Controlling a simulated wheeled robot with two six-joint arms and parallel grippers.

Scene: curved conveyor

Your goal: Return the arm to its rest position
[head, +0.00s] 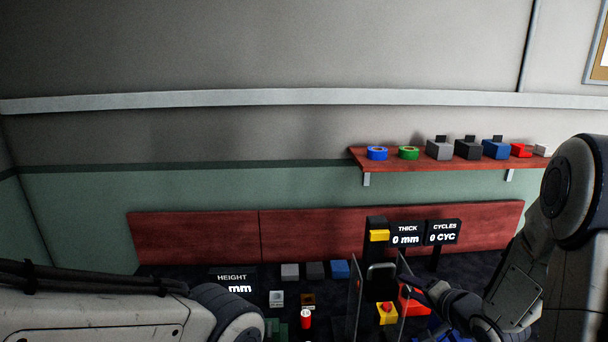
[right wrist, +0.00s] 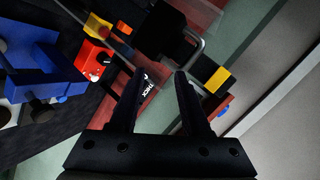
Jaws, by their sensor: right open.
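My right arm (head: 520,290) comes in from the right in the head view and bends down toward the bench. Its dark gripper (head: 408,284) is beside a clear-sided guard with a grey handle (head: 381,267). In the right wrist view the two fingers of my right gripper (right wrist: 158,84) stand apart with nothing held between them. The THICK display (right wrist: 147,88) shows behind the gap. My left arm (head: 100,310) crosses the lower left of the head view; its gripper is out of view.
The dark bench carries a HEIGHT display (head: 232,282), several small blocks, a red-and-yellow button box (head: 387,312) and a red box (head: 415,299). A blue device (right wrist: 45,68) is at the left of the wrist view. A wall shelf (head: 440,160) holds tapes and boxes.

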